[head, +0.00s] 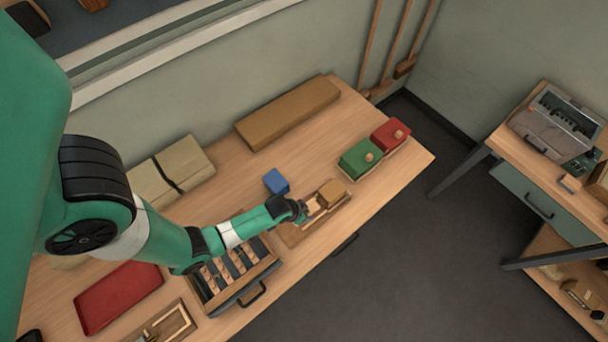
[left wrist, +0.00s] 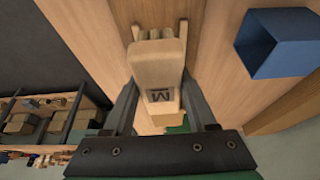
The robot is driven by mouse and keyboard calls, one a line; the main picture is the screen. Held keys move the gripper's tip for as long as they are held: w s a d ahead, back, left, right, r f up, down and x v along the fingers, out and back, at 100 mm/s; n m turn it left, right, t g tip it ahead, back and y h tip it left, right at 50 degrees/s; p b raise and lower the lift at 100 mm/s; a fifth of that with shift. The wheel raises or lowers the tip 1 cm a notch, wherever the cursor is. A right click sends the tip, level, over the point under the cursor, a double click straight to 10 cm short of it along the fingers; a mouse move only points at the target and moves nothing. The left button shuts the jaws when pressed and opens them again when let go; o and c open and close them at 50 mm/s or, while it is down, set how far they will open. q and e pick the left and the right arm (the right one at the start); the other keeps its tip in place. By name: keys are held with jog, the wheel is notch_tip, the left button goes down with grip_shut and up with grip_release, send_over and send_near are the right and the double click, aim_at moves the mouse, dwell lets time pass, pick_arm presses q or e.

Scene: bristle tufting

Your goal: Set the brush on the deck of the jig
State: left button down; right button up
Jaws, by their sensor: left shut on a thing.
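My left gripper (head: 303,210) is over the jig (head: 288,236) near the table's front edge. In the left wrist view the left gripper (left wrist: 162,90) is shut on the brush (left wrist: 158,66), a pale wooden block with a dark M mark on its face. Small pale pegs show at the brush's far end; I cannot tell whether they belong to it or to the jig. The gripper hides most of the brush in the head view, and I cannot tell whether it touches the deck. A tan block (head: 332,192) sits at the jig's right end. My right gripper is not in view.
A blue holder (head: 277,181) stands just behind the jig and shows in the left wrist view (left wrist: 278,45). A divided tray (head: 262,268) lies to the left. Green (head: 360,158) and red (head: 391,134) boxes stand to the right. A red tray (head: 118,296) lies front left.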

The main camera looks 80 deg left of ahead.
pick_arm(q)
jog(key=f, duration=0.1)
jog(key=f+b, duration=0.1)
jog(key=f, duration=0.1)
jog(key=shift+w+a+f, duration=0.1)
jog(key=shift+a, duration=0.25)
jog(key=shift+f, duration=0.3)
jog(key=shift+f+b, duration=0.6)
jog(key=shift+b, duration=0.05)
jog(key=shift+c, duration=1)
grip_release()
jog(key=shift+d, duration=0.1)
jog(key=shift+r+p, duration=0.3)
jog(key=p+v, duration=0.8)
jog(key=v, duration=0.4)
jog(key=shift+r+p, duration=0.35)
jog(key=shift+r, duration=0.1)
